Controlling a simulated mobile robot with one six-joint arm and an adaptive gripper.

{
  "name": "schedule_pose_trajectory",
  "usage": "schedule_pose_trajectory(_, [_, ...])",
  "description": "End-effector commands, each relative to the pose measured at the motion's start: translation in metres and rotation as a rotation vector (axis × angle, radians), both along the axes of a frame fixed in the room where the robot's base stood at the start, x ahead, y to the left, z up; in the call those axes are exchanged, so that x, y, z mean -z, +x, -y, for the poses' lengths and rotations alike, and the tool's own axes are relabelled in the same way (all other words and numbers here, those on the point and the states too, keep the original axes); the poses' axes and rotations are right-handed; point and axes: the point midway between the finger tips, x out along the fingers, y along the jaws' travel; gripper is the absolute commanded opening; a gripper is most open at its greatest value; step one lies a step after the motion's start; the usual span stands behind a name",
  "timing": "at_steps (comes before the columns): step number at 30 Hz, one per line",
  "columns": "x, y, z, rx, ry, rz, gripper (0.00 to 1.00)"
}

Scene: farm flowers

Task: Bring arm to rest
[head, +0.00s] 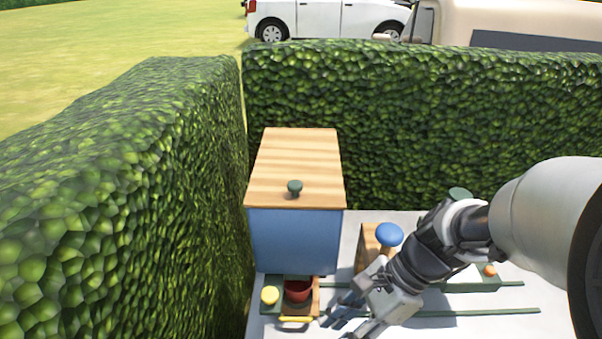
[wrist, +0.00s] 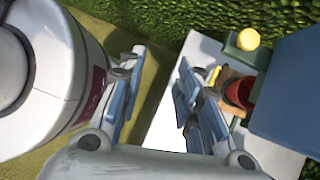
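My gripper (head: 342,323) is low in the head view, over the front of the grey surface, to the right of a red pot. In the wrist view its two fingers (wrist: 160,78) stand apart with nothing between them. My arm reaches in from the right edge of the head view, bent down toward the surface, and hides part of what lies behind it.
A blue box (head: 295,240) with a wooden lid stands near the hedge (head: 420,100). Before it are the red pot (head: 298,291) and a yellow knob (head: 270,295). A blue knob (head: 389,234) stands close behind my gripper. Another hedge (head: 130,190) rises left.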

Motion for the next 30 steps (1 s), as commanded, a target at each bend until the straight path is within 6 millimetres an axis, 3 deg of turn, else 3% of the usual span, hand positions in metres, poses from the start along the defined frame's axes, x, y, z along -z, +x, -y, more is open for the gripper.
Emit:
schedule_pose_trajectory(9, [-0.058,-0.039,0.038,-0.769,-0.351,0.589,0.31])
schedule_pose_trajectory(15, [-0.085,-0.05,0.06,-1.143,-0.565,0.803,0.31])
schedule_pose_trajectory(21, [-0.096,-0.053,0.07,-1.293,-0.661,0.87,0.31])
schedule_pose_trajectory(30, [-0.096,-0.054,0.07,-1.302,-0.665,0.872,0.31])
